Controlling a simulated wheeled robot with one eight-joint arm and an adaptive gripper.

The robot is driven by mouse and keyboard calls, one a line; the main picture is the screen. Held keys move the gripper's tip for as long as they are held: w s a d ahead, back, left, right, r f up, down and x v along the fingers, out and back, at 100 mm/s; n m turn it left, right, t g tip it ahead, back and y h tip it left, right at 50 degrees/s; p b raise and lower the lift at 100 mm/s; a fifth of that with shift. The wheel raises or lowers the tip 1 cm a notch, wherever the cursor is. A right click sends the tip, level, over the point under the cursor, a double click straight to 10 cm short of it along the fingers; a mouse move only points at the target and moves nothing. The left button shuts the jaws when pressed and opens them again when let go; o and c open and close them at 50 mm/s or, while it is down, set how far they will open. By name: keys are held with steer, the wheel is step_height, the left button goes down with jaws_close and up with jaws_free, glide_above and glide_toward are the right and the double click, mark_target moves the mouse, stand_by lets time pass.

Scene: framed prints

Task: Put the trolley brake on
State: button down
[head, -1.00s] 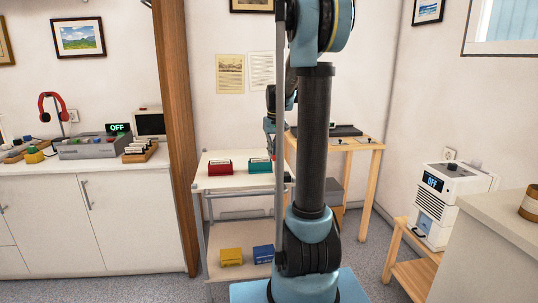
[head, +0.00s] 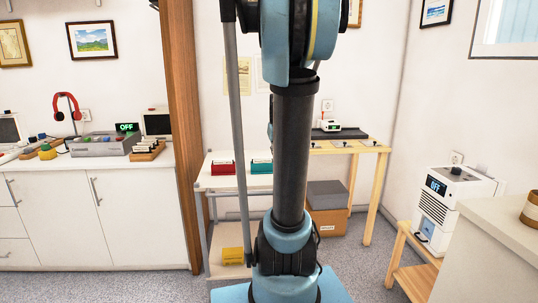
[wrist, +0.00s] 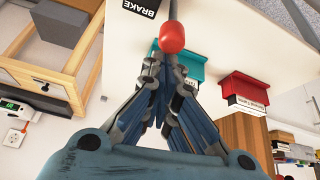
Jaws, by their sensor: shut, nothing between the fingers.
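The trolley (head: 212,184) is a two-shelf white stand on grey legs, partly hidden behind my arm in the head view. In the wrist view its white top (wrist: 215,25) shows with a black BRAKE label (wrist: 142,7). A grey lever ends in a red knob (wrist: 172,37) close to that label. My gripper (wrist: 165,68) is shut and empty, its fingertips right at the knob in the picture. I cannot tell whether they touch it. In the head view my gripper is hidden behind my arm.
A red file box (head: 222,167) and a teal one (head: 261,166) stand on the trolley's top. A yellow box (head: 232,257) is on its lower shelf. A wooden table (head: 368,149) stands behind to the right. A white cabinet (head: 135,222) is at left.

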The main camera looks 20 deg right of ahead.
steer(key=shift+r, duration=0.1)
steer(key=shift+r, duration=0.1)
steer(key=shift+r, duration=0.65)
steer(key=shift+s, duration=0.15)
steer(key=s+r, duration=0.6)
steer(key=r, duration=0.1)
steer(key=shift+s+a, duration=0.35)
